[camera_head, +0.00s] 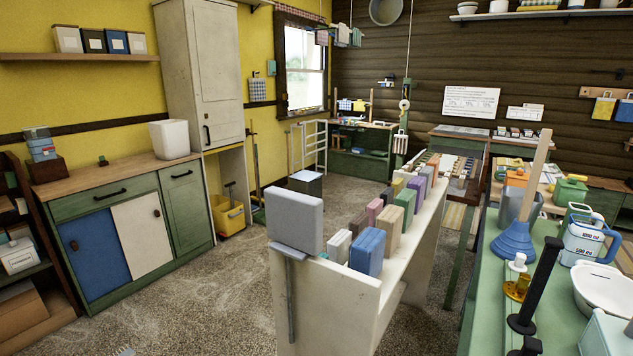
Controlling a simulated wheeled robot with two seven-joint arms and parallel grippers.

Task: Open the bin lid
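No thing in the head view is clearly marked as the bin. A low pale box with a dark flat top (305,183) stands on the floor in the middle distance, beyond the white shelf unit; its top looks level, and its lower part is partly hidden. An open-looking white container (170,139) stands on the wooden counter at the left, with no lid seen on it. Neither of my grippers can be made out in this view. A small grey toothed shape at the bottom edge is too cut off to identify.
A white shelf unit (345,310) with colored blocks and a grey box (295,222) stands close in front. A green bench (480,320) with a blue funnel (514,240) is at the right. Green cabinets (185,210) line the left. Speckled floor lies free between.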

